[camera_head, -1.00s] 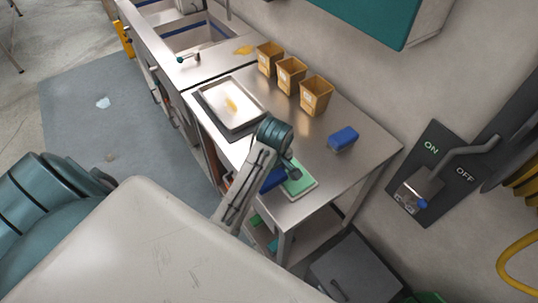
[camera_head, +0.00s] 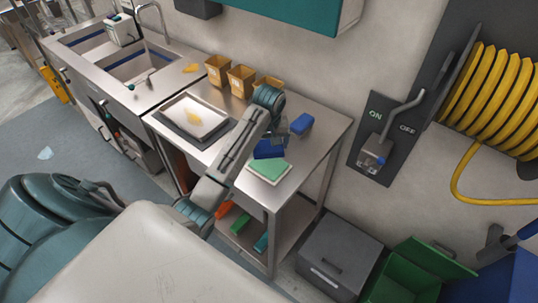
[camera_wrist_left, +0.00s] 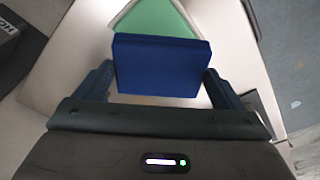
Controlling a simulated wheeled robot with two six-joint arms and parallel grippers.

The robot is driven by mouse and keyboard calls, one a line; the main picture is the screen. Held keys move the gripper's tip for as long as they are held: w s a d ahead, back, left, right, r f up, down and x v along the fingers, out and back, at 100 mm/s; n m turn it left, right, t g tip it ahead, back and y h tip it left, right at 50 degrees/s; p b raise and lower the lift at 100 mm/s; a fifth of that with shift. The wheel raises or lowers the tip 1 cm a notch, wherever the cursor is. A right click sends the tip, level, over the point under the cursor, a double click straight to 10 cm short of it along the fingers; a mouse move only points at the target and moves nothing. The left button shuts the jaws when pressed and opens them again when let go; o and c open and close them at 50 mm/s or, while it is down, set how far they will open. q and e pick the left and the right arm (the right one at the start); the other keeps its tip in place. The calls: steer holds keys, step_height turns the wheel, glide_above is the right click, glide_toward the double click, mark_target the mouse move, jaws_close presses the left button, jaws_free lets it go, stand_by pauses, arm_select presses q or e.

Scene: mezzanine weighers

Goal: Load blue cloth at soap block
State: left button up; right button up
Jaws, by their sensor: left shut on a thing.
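My left gripper (camera_head: 279,136) is over the steel table, shut on a dark blue block-like piece, the blue cloth (camera_head: 268,151). In the left wrist view the blue cloth (camera_wrist_left: 160,66) sits between the two fingers. A green slab (camera_head: 270,168), which may be the soap block, lies on a pale tray (camera_head: 262,179) at the table's front edge. The cloth is just behind and above the slab in the head view; I cannot tell whether they touch. In the wrist view the green slab (camera_wrist_left: 152,18) shows beyond the cloth. A second blue block (camera_head: 300,124) stands behind the gripper. My right gripper is not seen.
Tan bins (camera_head: 240,80) stand along the wall. A metal tray (camera_head: 195,116) with a yellowish item lies left of my arm. A sink (camera_head: 140,66) is farther left. A grey box (camera_head: 338,256) and green bin (camera_head: 410,272) stand on the floor right of the table.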

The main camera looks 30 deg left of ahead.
mark_target(269, 146)
arm_select(q)
steer(key=shift+w+f, duration=0.25)
steer(key=shift+f, duration=1.8)
steer(key=shift+s+f, duration=0.1)
steer(key=shift+f, duration=0.9)
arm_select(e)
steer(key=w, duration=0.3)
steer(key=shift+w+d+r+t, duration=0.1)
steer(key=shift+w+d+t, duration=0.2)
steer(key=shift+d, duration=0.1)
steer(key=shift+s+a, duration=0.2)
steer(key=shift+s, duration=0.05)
arm_select(q)
steer(key=shift+f, duration=0.5)
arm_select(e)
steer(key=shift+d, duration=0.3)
